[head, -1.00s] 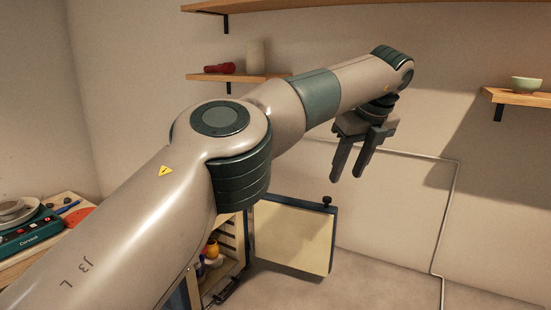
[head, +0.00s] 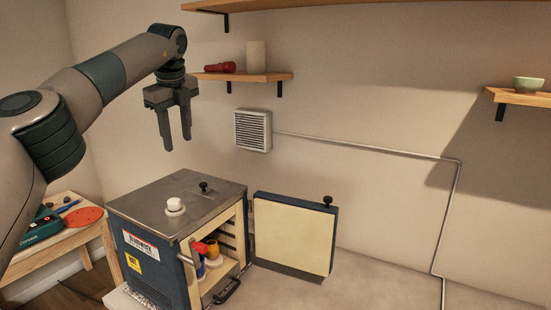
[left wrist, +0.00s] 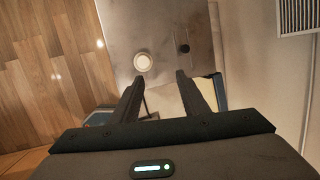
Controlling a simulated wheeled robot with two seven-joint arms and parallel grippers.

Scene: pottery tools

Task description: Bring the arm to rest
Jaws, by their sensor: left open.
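My left gripper (head: 175,143) is open and empty, fingers pointing down, in the upper left of the head view. It hangs in the air above a kiln (head: 150,208), apart from it. In the left wrist view its two fingers (left wrist: 158,85) are spread, with the kiln's grey top (left wrist: 160,28) below and nothing between them. My left arm comes in from the left edge, bent at the elbow. My right gripper is not in view.
The kiln's door (head: 292,232) stands open to the right, with colored items inside. A wall shelf (head: 243,77) is close to the right of my gripper. A wooden table (head: 62,245) stands at left. The wall at center right is free apart from a conduit (head: 365,150) and a vent (head: 252,130).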

